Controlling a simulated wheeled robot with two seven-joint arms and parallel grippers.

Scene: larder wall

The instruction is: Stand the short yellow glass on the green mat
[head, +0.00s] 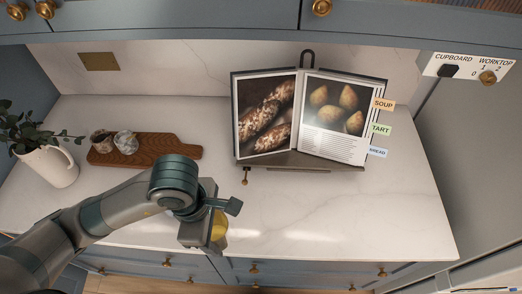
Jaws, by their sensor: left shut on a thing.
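My left gripper (213,220) is over the front part of the white worktop, shut on the short yellow glass (219,226). Only part of the yellow glass shows, because the gripper covers the rest. I cannot tell whether the glass touches the worktop. I see no green mat in the head view. My right gripper is out of view.
An open cookbook (349,112) stands on a stand at the back. A wooden board (160,147) with two small pots and a white jug (47,168) of leaves are at left. A switch panel (467,68) is at upper right. The worktop's right part is clear.

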